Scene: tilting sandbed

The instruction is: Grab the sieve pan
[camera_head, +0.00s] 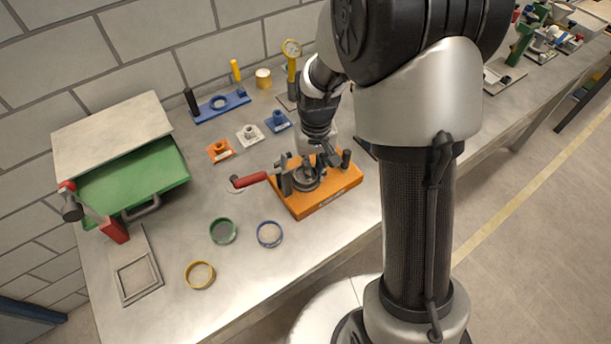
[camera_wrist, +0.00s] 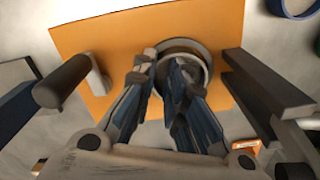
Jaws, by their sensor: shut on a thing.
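The sieve pan (camera_head: 307,181) is a round grey metal pan on an orange base (camera_head: 331,196) on the bench. In the wrist view the pan (camera_wrist: 205,52) shows as a ring partly covered by my fingers. My gripper (camera_head: 316,163) reaches down onto it from above. In the wrist view my gripper (camera_wrist: 162,62) is shut on the pan's rim, with one fingertip at the rim's left edge and the other over the inside. The pan's near part is hidden by the fingers.
Green (camera_head: 223,241), blue (camera_head: 258,238) and yellow (camera_head: 188,279) rings lie on the bench in front. A green box (camera_head: 135,180) with a grey lid is at left. The front bench has free room.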

